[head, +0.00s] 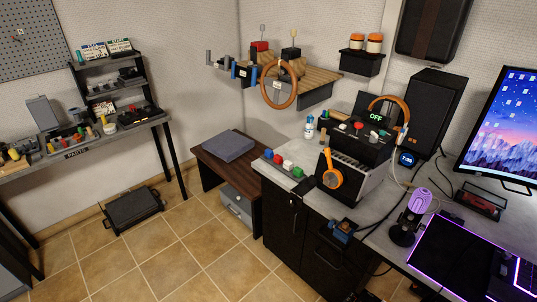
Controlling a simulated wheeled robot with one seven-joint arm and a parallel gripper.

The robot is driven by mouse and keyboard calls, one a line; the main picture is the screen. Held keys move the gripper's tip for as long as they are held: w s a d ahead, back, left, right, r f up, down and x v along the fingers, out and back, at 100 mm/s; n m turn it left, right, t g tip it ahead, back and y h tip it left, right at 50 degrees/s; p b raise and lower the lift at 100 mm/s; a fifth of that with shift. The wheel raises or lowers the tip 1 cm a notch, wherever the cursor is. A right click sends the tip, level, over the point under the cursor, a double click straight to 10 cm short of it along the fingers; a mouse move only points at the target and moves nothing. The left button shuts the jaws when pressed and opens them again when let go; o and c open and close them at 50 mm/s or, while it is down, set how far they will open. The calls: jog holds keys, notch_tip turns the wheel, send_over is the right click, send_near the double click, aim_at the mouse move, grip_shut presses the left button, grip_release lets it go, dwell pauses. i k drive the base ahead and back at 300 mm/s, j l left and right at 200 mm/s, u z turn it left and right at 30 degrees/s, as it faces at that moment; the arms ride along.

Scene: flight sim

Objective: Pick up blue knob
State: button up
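A small blue knob (268,153) sits at the left end of a short row on the pale counter top. A red knob (278,159), a white knob (288,165) and a green knob (298,172) follow it to the right. The blue knob is small in this view, and its exact shape is hard to tell. My gripper is not in view.
A steering wheel (279,85) hangs on the shelf above. A low brown table (211,153) stands left. The tiled floor (190,245) in front is clear.

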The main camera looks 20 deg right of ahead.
aim_at(270, 153)
jog(key=i+j+z, duration=0.3)
jog(key=i+j, duration=0.45)
jog(key=i, duration=0.4)
jog(key=i+j+z, duration=0.3)
jog(key=i+j, duration=0.75)
jog(key=i, duration=0.05)
